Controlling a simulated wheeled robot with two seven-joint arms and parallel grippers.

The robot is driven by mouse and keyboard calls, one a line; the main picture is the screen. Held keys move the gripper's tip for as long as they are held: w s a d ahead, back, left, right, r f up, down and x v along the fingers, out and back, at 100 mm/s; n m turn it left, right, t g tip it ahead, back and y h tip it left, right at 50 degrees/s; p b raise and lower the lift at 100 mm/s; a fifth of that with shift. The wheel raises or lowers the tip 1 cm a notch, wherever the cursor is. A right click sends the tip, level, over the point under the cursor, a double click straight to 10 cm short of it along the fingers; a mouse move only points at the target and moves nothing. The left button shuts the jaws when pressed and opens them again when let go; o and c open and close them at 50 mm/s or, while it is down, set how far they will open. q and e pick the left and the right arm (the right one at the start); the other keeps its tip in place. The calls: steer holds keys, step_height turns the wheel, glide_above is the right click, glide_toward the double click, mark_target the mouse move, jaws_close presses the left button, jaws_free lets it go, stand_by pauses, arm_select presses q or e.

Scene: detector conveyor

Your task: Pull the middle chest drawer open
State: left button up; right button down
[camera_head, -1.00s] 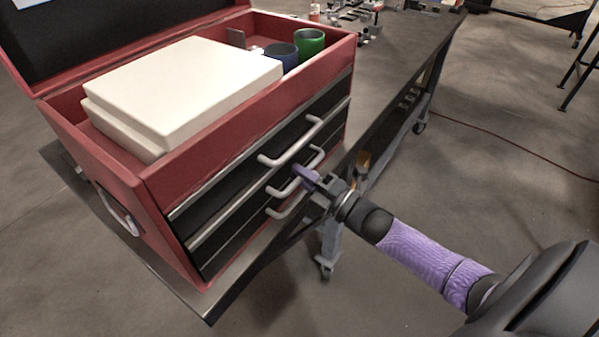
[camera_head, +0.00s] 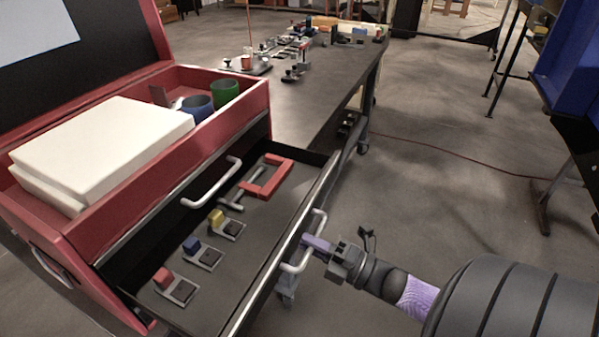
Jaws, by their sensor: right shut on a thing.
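The red tool chest (camera_head: 165,185) stands at the left with its lid up. Its middle drawer (camera_head: 255,245) is pulled well out towards the right, and its dark floor shows. My right gripper (camera_head: 311,243) is shut on the pale bar handle (camera_head: 299,262) of that drawer, at its outer front. The top drawer handle (camera_head: 211,184) is on the closed top drawer, above the open one. The lower drawer is mostly hidden beneath the open drawer. My left gripper is not in view.
The open drawer holds a red frame-shaped tool (camera_head: 267,180), a hammer-like tool (camera_head: 237,192) and small parts with red, blue and yellow blocks. A white box (camera_head: 105,143) and blue (camera_head: 198,107) and green (camera_head: 225,92) cups sit in the chest top.

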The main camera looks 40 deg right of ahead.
steer(key=shift+s+d+f, duration=0.1)
steer(key=shift+s+d, duration=0.05)
steer(key=shift+s, duration=0.15)
steer(key=c, duration=0.7)
jaws_free()
steer(key=b+v, duration=0.1)
steer(key=v, duration=0.9)
